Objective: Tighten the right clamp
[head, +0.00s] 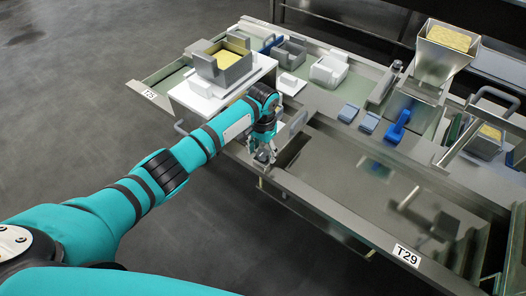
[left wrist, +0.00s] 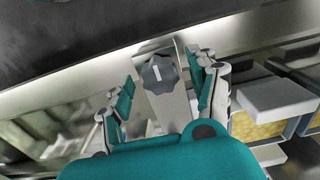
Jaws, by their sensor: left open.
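The clamp knob (left wrist: 158,75) is dark grey, lobed and marked with a white line. It is on a metal bracket (left wrist: 166,108) in the left wrist view. My left gripper (left wrist: 163,82) is open, with one finger on each side of the knob; I cannot tell whether either finger touches it. In the head view my left gripper (head: 265,152) points down at the near edge of the bench, just right of the white block (head: 198,101). There the gripper hides the knob. My right gripper is not in view.
A grey mould with yellow curd (head: 222,67) sits on the white block. Grey and white boxes (head: 329,69), blue pieces (head: 368,122), a blue-handled tool (head: 398,128) and a metal hopper (head: 440,62) stand farther right.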

